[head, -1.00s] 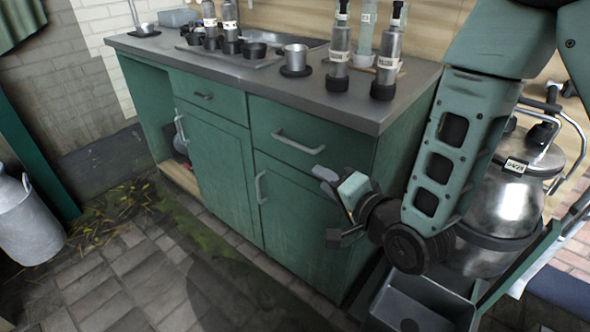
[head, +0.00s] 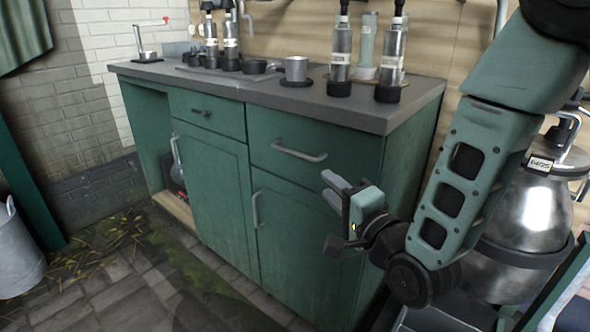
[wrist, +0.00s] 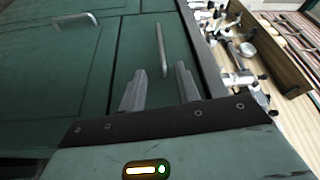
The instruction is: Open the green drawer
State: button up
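The green cabinet has two drawers under its grey top. The right, wider green drawer (head: 350,150) is shut, with a grey bar handle (head: 299,151). The left, narrower green drawer (head: 222,114) is also shut, with a small dark handle (head: 201,112). My gripper (head: 331,189) is in front of the cabinet, below and right of the wide drawer's handle, and holds nothing. In the wrist view, its two fingers (wrist: 158,88) are spread apart. A bar handle (wrist: 161,50) shows just beyond and between the fingertips, apart from them.
Two green doors with bar handles (head: 256,210) are below the drawers. Bottles (head: 340,55) and a metal cup (head: 296,68) stand on the counter (head: 350,108). A large metal churn (head: 525,215) stands at the right. Paved floor is clear in front.

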aim_at(295, 153)
jog(key=x, duration=1.4)
jog(key=shift+w+a+r+b, duration=0.1)
jog(key=shift+w+b, duration=0.1)
jog(key=shift+b, duration=0.1)
jog(key=shift+c, duration=0.3)
grip_shut()
